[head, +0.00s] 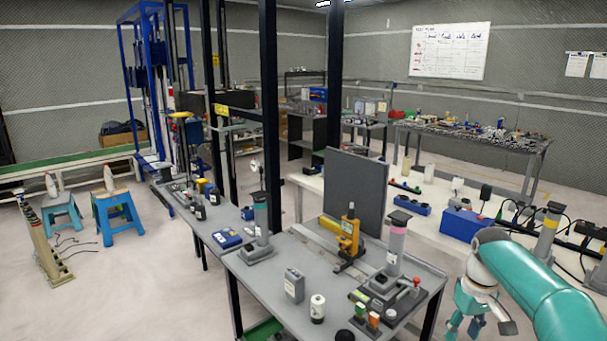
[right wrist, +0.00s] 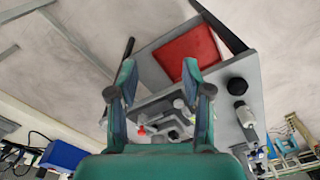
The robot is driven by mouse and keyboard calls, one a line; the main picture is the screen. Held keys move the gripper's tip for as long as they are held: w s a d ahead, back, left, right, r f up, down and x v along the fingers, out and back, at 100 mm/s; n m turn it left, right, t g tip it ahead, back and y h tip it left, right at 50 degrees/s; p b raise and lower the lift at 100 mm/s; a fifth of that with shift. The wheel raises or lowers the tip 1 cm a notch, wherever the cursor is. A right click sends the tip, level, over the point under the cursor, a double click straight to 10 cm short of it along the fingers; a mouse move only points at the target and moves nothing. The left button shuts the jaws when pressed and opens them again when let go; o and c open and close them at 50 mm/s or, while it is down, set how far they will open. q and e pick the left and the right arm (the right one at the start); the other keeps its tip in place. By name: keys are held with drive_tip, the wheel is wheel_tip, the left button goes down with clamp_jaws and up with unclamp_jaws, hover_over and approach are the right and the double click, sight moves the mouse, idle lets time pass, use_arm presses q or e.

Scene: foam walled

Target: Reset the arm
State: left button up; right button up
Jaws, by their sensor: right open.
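My right arm, teal, comes in from the right edge of the head view. Its gripper (head: 478,322) points down at the lower right, beside the right end of the grey table (head: 262,296). In the right wrist view the two fingers of the gripper (right wrist: 160,72) stand apart with nothing between their tips. Part of the table shows beyond them. My left arm and gripper are not in view.
The table bears a yellow press (head: 348,238), a pink-banded post (head: 396,242), a grey box (head: 294,285) and a white cylinder (head: 317,308). A blue box (head: 466,224) stands on the white bench behind. A red panel (right wrist: 187,54) shows in the wrist view.

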drive_tip(key=s+a+f+y, duration=0.1)
drive_tip(key=s+a+f, duration=0.1)
drive_tip(key=a+f, duration=0.6)
drive_tip(key=s+a+f+y, duration=0.1)
drive_tip(key=s+a+f, duration=0.25)
drive_tip(key=f, duration=0.85)
drive_tip(key=s+a+f+m, duration=0.1)
drive_tip(key=s+a+f, duration=0.2)
drive_tip(key=s, duration=0.5)
drive_tip(key=s+a+f+m+y, duration=0.1)
drive_tip(key=s+a+f, duration=0.2)
drive_tip(key=s, duration=0.4)
drive_tip(key=s+a+f+m, duration=0.2)
drive_tip(key=s+a+f, duration=0.2)
drive_tip(key=s, duration=0.4)
drive_tip(key=shift+s+a+y, duration=0.3)
drive_tip(key=shift+a, duration=0.05)
